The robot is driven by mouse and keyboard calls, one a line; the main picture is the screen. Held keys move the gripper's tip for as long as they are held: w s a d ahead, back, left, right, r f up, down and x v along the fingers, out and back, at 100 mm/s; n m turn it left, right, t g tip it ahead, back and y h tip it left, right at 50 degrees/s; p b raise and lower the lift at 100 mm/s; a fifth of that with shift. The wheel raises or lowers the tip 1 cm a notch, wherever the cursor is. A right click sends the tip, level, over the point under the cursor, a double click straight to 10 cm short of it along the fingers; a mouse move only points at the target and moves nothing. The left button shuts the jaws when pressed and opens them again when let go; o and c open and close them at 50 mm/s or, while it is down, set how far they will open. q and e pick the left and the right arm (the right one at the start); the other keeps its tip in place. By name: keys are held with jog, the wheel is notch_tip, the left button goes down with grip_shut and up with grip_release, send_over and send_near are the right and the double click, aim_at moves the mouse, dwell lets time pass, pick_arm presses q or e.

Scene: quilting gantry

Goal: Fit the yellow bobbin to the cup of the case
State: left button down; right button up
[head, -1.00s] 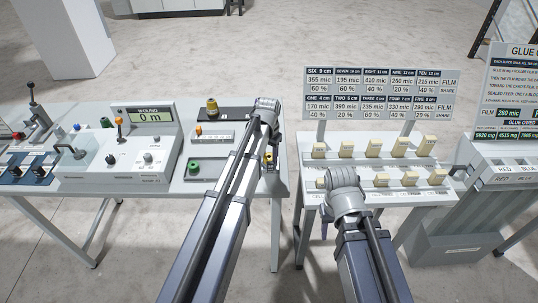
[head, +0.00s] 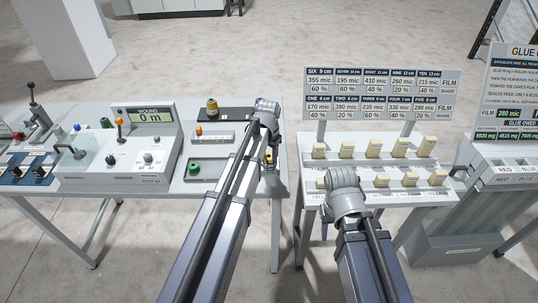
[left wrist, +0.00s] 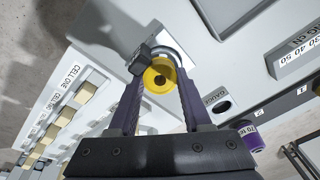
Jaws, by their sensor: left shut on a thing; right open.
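In the left wrist view the yellow bobbin (left wrist: 151,77) sits between the tips of my left gripper (left wrist: 158,82), which is shut on it. A small dark block (left wrist: 140,59) is beside the bobbin. In the head view my left gripper (head: 268,157) is mostly hidden by its arm. My right gripper (head: 318,221) is open, largely hidden below its wrist.
The left table holds a winder (head: 118,150) reading "0 m", a brass-coloured spool (head: 212,107) and a green spool (head: 193,167). The right table carries rows of cream blocks (head: 373,149) under a sign board (head: 380,95). A gap separates the tables.

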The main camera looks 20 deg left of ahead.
pick_arm(q)
jog(key=shift+w+g, duration=0.1)
jog(key=shift+g, duration=0.3)
jog(key=shift+s, duration=0.2)
jog(key=shift+m, duration=0.3)
jog(key=shift+w, duration=0.1)
jog(key=shift+w+f+b, duration=0.2)
jog(key=shift+f+b, duration=0.45)
jog(key=shift+f, duration=0.05)
